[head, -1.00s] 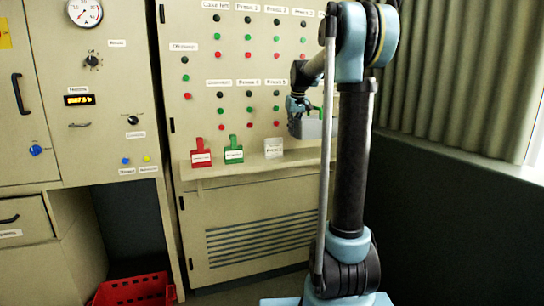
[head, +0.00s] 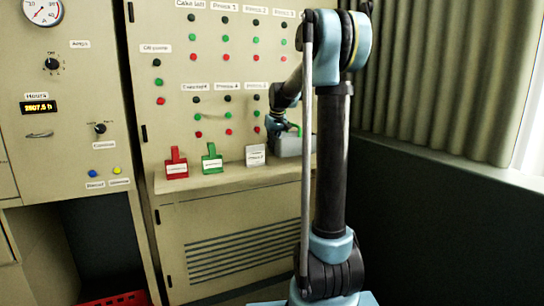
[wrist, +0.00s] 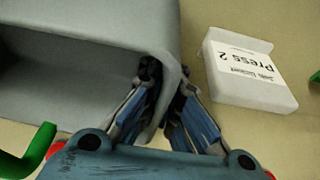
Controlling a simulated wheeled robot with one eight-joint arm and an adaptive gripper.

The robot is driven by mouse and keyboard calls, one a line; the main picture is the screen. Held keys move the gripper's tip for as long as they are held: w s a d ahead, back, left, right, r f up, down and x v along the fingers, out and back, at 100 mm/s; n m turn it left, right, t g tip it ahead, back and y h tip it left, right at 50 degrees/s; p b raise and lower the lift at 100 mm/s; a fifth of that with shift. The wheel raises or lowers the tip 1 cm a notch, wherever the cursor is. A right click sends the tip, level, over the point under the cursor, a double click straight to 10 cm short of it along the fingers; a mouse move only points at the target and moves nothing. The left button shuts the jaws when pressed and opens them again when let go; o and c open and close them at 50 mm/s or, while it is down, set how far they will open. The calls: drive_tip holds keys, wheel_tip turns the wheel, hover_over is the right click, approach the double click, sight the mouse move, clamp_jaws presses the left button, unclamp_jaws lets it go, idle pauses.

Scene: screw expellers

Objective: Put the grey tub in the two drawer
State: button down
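The grey tub (head: 293,146) is at the right end of the control cabinet's shelf, partly behind my arm column. It fills the upper left of the wrist view (wrist: 90,75). My gripper (head: 277,125) is at the tub's left side. In the wrist view its two fingers (wrist: 168,80) straddle the tub's right wall at the rim and look closed on it. I cannot tell whether the tub touches the shelf. The two drawer is not identifiable; only a sliver of a drawer front (head: 5,245) shows at the left edge, with no readable label.
A red crate (head: 120,299) is on the floor at lower left. A dark wall and curtain (head: 440,80) bound the right.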

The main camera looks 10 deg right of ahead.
drive_tip(key=shift+f, duration=1.7)
drive_tip(key=c, duration=1.8)
unclamp_jaws()
drive_tip(key=shift+s+r, duration=0.1)
drive_tip(key=v, duration=1.2)
drive_tip(key=shift+s, duration=0.1)
